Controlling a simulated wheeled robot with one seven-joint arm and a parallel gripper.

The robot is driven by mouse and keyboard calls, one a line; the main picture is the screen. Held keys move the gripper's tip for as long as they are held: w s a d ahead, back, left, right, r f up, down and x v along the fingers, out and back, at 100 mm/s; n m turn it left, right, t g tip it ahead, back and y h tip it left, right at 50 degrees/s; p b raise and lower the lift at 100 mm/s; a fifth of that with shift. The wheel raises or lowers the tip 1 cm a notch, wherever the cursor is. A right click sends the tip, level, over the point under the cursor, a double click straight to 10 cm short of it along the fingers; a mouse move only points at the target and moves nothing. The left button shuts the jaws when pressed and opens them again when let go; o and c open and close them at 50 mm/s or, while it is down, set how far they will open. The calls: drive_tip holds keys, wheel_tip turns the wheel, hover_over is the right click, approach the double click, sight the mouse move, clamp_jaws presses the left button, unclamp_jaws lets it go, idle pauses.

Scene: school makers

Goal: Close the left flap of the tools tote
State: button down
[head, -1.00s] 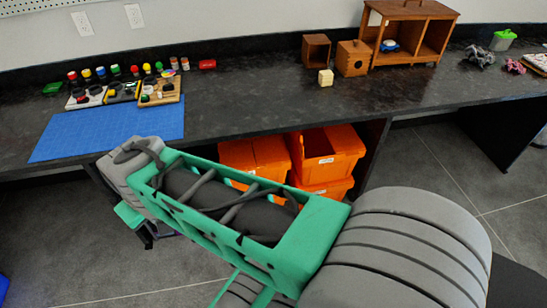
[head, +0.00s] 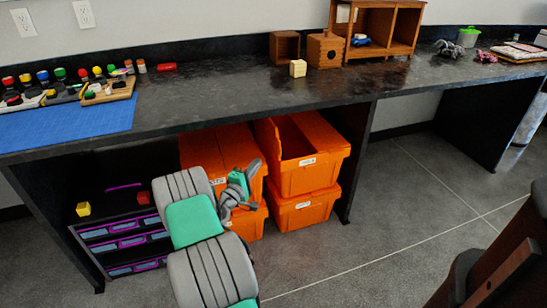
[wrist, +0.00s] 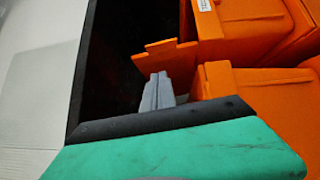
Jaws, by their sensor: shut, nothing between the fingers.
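An open orange tote (head: 315,172) sits at the upper right of the stack under the counter. Its left flap (head: 268,143) stands up at the left side of the opening, and the interior shows beside it. I cannot read its label. My gripper (head: 255,168) is in front of the stacked totes, near the gap between the upper two, with its jaws together and empty. In the wrist view the grey fingertips (wrist: 158,84) are close to a notched orange panel (wrist: 165,55). I cannot tell whether they touch it.
A lidded orange tote (head: 215,145) stands to the left of the open one, with more totes below. The counter (head: 220,97) overhangs them, and a dark side panel (head: 359,160) stands at their right. A drawer unit (head: 122,235) is at left.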

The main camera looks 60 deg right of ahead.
drive_tip(key=b, duration=0.1)
approach(278, 144)
drive_tip(key=w+d, duration=0.2)
drive_tip(key=s+d, duration=0.2)
drive_tip(key=d, duration=0.1)
drive_tip(key=shift+d+b, duration=0.1)
drive_tip(key=shift+b, duration=0.25)
drive_tip(key=shift+s+d, duration=0.15)
drive_tip(key=shift+d, duration=0.05)
drive_tip(key=shift+r, duration=0.2)
